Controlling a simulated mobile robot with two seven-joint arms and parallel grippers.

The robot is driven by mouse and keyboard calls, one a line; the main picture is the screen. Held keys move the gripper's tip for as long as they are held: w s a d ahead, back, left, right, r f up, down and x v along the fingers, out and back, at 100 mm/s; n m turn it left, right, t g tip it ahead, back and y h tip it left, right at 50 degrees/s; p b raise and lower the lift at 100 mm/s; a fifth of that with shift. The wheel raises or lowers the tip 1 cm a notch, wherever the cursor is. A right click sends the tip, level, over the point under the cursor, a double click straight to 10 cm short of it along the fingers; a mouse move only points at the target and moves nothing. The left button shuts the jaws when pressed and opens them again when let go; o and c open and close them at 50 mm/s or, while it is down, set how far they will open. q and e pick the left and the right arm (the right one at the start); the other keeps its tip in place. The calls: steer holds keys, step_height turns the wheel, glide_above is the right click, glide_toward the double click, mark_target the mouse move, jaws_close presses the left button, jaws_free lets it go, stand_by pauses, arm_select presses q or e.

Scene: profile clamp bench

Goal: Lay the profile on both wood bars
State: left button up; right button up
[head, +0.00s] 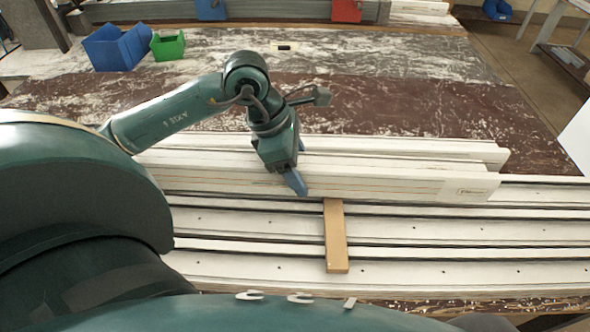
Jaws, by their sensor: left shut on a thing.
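A long white profile (400,184) with a label at its right end lies left to right across the middle of the head view. My left gripper (297,165) is shut on this profile from above, its blue fingertip showing against the near side. One wood bar (336,240) lies crosswise on the white rails, and its far end goes under the profile's near edge. Whether the profile touches the bar I cannot tell. A second wood bar is not visible; my arm covers the left part of the bench. My right gripper is not in view.
Another white profile (480,150) lies just behind the held one. White slotted rails (450,232) run across the bench in front. A blue bin (117,47) and a green bin (168,46) stand at the back left. The back table top is mostly clear.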

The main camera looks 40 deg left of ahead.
arm_select(q)
steer(key=shift+w+f, duration=0.1)
steer(key=shift+f, duration=0.4)
steer(key=shift+r, duration=0.1)
steer(key=o, duration=1.6)
steer(key=shift+o, duration=0.2)
steer(key=v, duration=1.2)
